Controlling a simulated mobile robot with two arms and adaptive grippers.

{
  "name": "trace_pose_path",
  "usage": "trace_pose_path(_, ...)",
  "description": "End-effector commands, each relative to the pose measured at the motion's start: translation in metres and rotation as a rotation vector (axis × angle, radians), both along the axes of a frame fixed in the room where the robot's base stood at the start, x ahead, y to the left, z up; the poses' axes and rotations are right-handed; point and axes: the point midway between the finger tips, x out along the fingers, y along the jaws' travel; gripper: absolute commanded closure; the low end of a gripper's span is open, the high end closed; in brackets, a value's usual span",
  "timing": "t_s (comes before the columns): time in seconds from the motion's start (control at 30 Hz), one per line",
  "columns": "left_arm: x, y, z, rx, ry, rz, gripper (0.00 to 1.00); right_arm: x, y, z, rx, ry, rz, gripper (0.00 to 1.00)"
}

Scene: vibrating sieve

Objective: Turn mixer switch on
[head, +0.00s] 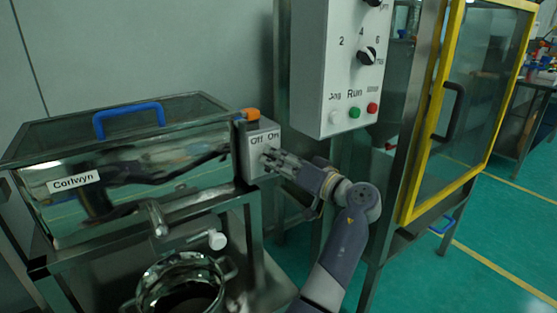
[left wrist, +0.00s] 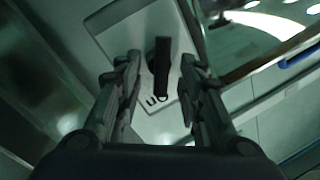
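The mixer switch box (head: 247,165) is a light grey box labelled "Off" and "On", on the right end of the steel mixer marked "Corlwyn" (head: 140,160). My left gripper (head: 268,158) is at the front of this box, just under the labels, and hides the knob in the head view. In the left wrist view, the black switch knob (left wrist: 161,68) stands on the pale box face (left wrist: 120,28). My left gripper (left wrist: 160,88) is open, with one finger on each side of the knob and gaps visible. My right gripper is not in view.
A grey control panel (head: 340,80) with dials and "Run" buttons hangs above right of my gripper. A yellow-framed glass door (head: 412,190) stands at right. A blue handle (head: 128,118) is on the mixer lid. Green floor is open at right.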

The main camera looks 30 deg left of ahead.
Motion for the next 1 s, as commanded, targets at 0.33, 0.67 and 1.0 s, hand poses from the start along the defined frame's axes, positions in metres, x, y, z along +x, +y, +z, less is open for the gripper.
trace_pose_path(0.33,0.000,0.000,0.040,0.000,-0.006,0.000,0.65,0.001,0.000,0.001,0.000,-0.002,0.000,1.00)
trace_pose_path(0.67,0.000,0.001,0.092,-0.001,-0.002,0.001,0.65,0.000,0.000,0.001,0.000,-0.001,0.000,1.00)
trace_pose_path(1.0,0.000,0.001,0.100,0.000,0.001,0.001,0.65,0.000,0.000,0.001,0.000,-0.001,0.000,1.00)
